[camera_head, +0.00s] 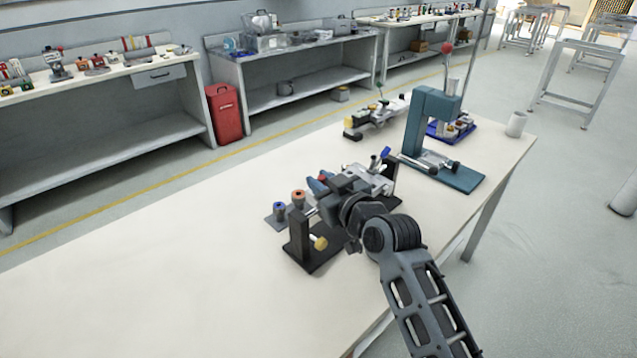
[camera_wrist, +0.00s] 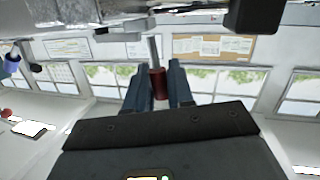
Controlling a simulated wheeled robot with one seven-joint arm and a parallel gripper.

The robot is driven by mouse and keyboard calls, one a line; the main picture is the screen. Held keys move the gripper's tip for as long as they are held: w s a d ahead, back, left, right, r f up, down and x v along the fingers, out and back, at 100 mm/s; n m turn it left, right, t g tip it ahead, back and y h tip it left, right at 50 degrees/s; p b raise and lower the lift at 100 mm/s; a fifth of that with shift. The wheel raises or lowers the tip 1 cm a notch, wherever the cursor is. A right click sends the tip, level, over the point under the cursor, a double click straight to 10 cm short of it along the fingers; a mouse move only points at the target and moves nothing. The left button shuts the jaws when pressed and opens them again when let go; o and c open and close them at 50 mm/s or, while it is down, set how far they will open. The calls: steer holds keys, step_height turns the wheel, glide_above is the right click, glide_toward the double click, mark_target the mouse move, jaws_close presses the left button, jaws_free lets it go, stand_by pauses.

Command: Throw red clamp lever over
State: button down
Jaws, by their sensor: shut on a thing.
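The red clamp lever (camera_wrist: 158,84) shows in the wrist view as a red grip on a grey metal rod. My gripper (camera_wrist: 157,80) has its two blue fingers shut on the red grip, one on each side. In the head view my gripper (camera_head: 318,184) is over the black fixture (camera_head: 300,240) on the bench, and only a small bit of red shows at its fingertips. My own wrist hides much of the fixture and the lever's rod there.
A yellow knob (camera_head: 320,243) sits low on the fixture. An orange-topped peg (camera_head: 298,197) and a blue-topped peg (camera_head: 280,209) stand close to my gripper. A teal press (camera_head: 430,125) stands behind to the right, with a cup (camera_head: 516,124). The bench's left side is clear.

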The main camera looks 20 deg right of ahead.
steer(key=shift+w+d+m+g, duration=0.1)
steer(key=shift+d+m+g, duration=0.2)
steer(key=shift+m, duration=0.3)
steer(key=c, duration=1.1)
jaws_free()
steer(key=b+v, duration=0.1)
steer(key=v, duration=0.6)
steer(key=shift+s, duration=0.4)
